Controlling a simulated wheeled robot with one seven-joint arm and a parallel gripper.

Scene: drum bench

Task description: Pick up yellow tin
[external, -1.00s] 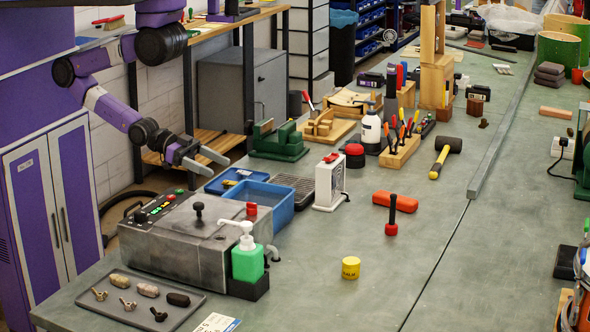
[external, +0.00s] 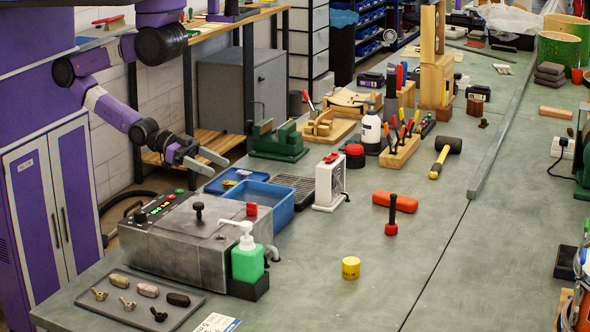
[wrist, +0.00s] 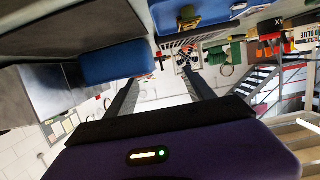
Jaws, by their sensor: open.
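The yellow tin (external: 351,268) stands upright on the grey-green bench, in the lower middle of the external view, with clear bench around it. My gripper (external: 212,164) is open and empty, in the air at the bench's left edge, behind and left of the blue tray. It is well away from the tin. In the wrist view, my gripper's two fingers (wrist: 158,80) are spread with nothing between them. The tin is not seen in the wrist view.
A white heater-like box (external: 330,186), a red case (external: 394,201) and a black-and-red tool (external: 391,228) stand behind the tin.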

